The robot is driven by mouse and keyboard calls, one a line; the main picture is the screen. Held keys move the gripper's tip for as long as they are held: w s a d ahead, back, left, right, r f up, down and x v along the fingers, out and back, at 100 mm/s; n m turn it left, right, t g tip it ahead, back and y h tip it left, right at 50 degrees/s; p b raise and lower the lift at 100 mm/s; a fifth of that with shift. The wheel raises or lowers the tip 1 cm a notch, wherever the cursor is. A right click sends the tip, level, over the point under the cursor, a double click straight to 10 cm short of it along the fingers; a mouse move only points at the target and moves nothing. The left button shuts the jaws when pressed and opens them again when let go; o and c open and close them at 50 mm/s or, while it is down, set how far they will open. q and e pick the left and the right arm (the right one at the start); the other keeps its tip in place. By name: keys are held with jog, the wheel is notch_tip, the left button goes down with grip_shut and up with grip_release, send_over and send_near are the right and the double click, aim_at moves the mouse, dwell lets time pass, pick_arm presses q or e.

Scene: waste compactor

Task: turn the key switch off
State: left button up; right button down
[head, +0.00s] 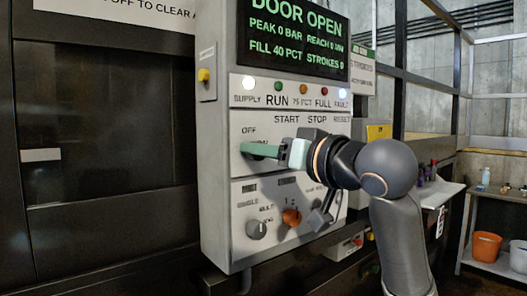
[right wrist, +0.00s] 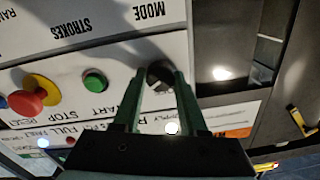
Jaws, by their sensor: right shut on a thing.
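The key switch (right wrist: 158,73) is a dark round part on the pale control panel in the right wrist view. My right gripper (right wrist: 162,78) has its green fingers on either side of it and is shut on it. In the head view the right gripper (head: 248,150) reaches in from the right, its fingertips just below the OFF label. There the fingers hide the switch, so I cannot tell which position the key points to. My left gripper is not in view.
The control box (head: 213,190) carries a screen (head: 297,35) reading DOOR OPEN. The supply lamp (head: 249,83) is lit. A red stop button (right wrist: 30,98) and green start button (right wrist: 95,81) show beside the gripper in the wrist view.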

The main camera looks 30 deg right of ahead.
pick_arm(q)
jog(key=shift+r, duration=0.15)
pick_arm(e)
jog(key=shift+n, duration=0.3)
pick_arm(q)
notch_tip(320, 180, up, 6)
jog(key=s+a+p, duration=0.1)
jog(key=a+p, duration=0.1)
jog(key=p, duration=0.6)
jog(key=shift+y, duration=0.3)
pick_arm(e)
jog(key=n, duration=1.1)
jog(key=shift+a, duration=0.1)
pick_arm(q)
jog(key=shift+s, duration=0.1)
pick_arm(e)
jog(key=shift+c, duration=2.2)
grip_release()
jog(key=shift+s, duration=0.15)
